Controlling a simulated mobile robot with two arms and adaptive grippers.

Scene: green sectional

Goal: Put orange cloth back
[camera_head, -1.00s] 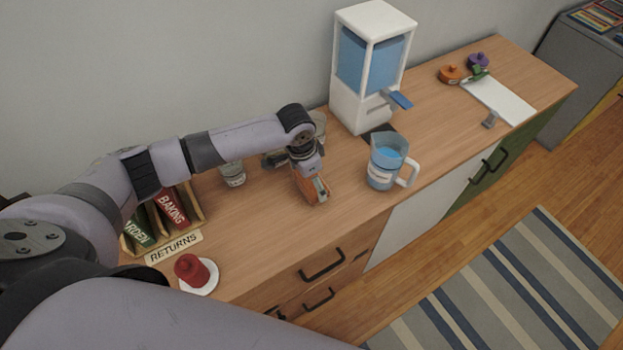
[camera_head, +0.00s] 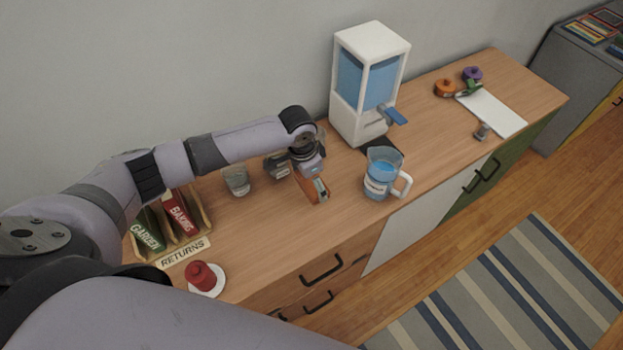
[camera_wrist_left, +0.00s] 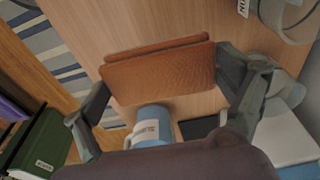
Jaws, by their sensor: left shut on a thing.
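My right gripper is out of view.
A pitcher of blue liquid (camera_head: 381,174) stands just right of the cloth, before a white dispenser (camera_head: 347,118). A glass (camera_head: 236,180), a returns rack (camera_head: 133,246) with books and a red object (camera_head: 200,274) on a white plate are to the left. Bare counter lies in front.

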